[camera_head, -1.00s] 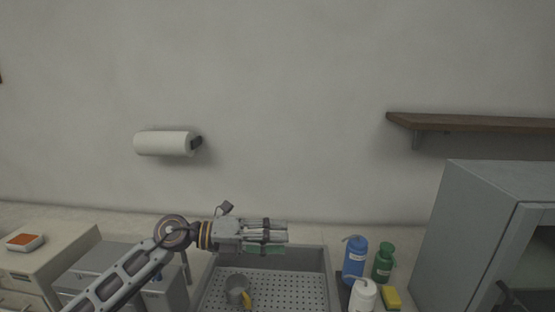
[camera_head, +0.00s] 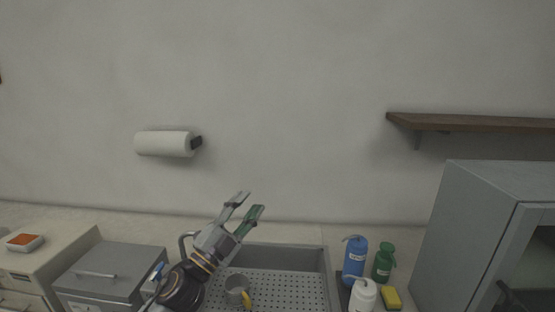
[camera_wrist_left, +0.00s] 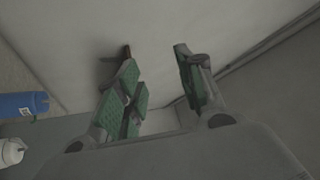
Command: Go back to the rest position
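My left gripper (camera_head: 249,203) is raised above the back left part of the sink, pointing up and to the right. Its two green-padded fingers are spread apart with nothing between them. The left wrist view also shows the open fingers (camera_wrist_left: 160,85) with empty space and the pale wall beyond. My left forearm is mostly below the picture. My right gripper shows in neither view.
A grey cabinet (camera_head: 470,225) is at right, a grey box (camera_head: 110,270) at left.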

